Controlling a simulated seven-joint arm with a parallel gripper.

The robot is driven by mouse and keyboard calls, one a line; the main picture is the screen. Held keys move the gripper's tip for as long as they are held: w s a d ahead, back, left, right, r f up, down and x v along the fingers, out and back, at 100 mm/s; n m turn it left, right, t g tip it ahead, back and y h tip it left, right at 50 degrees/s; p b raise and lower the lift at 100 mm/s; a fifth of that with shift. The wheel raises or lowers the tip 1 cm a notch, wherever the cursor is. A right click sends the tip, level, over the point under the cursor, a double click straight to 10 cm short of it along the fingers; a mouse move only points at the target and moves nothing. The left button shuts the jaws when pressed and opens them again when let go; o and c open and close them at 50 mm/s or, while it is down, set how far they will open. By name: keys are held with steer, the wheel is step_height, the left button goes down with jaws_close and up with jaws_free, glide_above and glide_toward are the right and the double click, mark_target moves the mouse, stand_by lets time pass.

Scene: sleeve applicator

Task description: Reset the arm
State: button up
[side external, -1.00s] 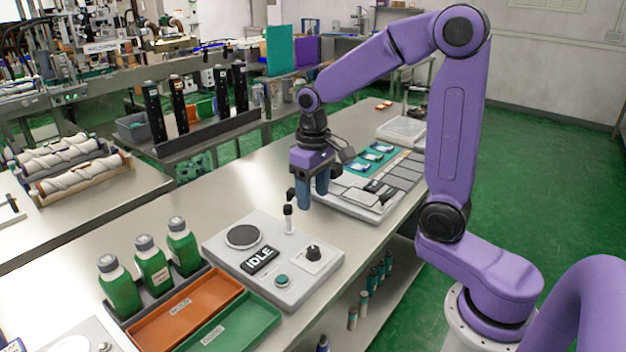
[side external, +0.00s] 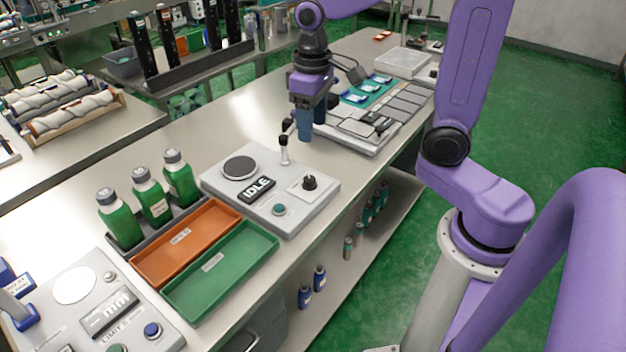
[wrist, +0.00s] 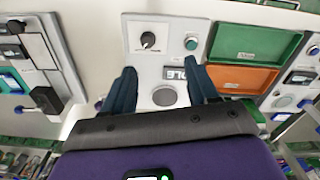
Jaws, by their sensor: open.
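My gripper (side external: 311,119) is open and empty. In the side external view it hangs fingers-down above the bench, behind the grey sleeve applicator box (side external: 262,203) and in front of the flat tray station. The box carries a dark round pad (side external: 239,168), a display reading IDLE (side external: 257,190), a black knob (side external: 309,183), a green button (side external: 279,209) and a small post with a dark top (side external: 284,149). In the wrist view the two blue fingers (wrist: 163,92) stand apart, with the box's dark pad (wrist: 164,96) showing between them.
Orange (side external: 187,242) and green (side external: 219,269) trays lie in front of the box. Several green bottles (side external: 151,196) stand in a rack at left. A panel reading mm (side external: 112,312) sits at front left. A station with a teal mat (side external: 357,97) and grey slots stands behind the gripper.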

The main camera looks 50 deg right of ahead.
steer(key=s+a+f+n, duration=0.1)
steer(key=s+n, duration=0.4)
steer(key=s, duration=0.5)
steer(key=s+a+f+n, duration=0.1)
steer(key=s+n, duration=0.3)
steer(key=s, duration=0.6)
steer(key=shift+a+f+n, duration=0.3)
steer(key=shift+f+n, duration=0.1)
